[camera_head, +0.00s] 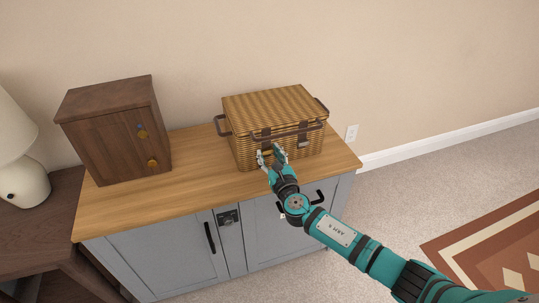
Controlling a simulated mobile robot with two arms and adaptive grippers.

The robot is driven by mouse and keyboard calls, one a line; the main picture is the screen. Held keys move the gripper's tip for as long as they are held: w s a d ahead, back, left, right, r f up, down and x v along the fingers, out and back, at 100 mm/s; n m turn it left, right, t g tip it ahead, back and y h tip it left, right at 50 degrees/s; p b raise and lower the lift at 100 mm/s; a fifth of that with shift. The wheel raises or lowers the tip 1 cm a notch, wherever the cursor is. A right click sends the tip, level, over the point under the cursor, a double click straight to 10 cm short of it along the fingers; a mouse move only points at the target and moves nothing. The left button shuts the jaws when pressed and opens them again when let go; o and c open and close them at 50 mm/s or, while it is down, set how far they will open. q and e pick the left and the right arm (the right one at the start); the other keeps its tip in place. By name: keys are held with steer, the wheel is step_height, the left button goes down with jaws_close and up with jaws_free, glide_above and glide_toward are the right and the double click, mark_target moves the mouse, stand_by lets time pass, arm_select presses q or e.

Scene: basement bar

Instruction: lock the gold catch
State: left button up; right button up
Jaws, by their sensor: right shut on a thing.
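A wicker basket (275,106) with a shut lid stands on the wooden top of a grey cabinet. Its front has a dark left strap (266,134) and a right strap with a greyish catch (303,140). My right gripper (271,154) is at the basket's front left, just below the left strap, shut on a catch there that its fingers mostly hide. I cannot make out that catch's colour or position. My left gripper is not in view.
The brown box (100,140) stands left of the basket, with bare wooden top (195,165) between them. The grey cabinet (165,260) has black handles and a dark lock plate (228,218). A white lamp (20,165) stands at the far left.

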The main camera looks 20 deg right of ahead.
steer(key=shift+c, duration=0.8)
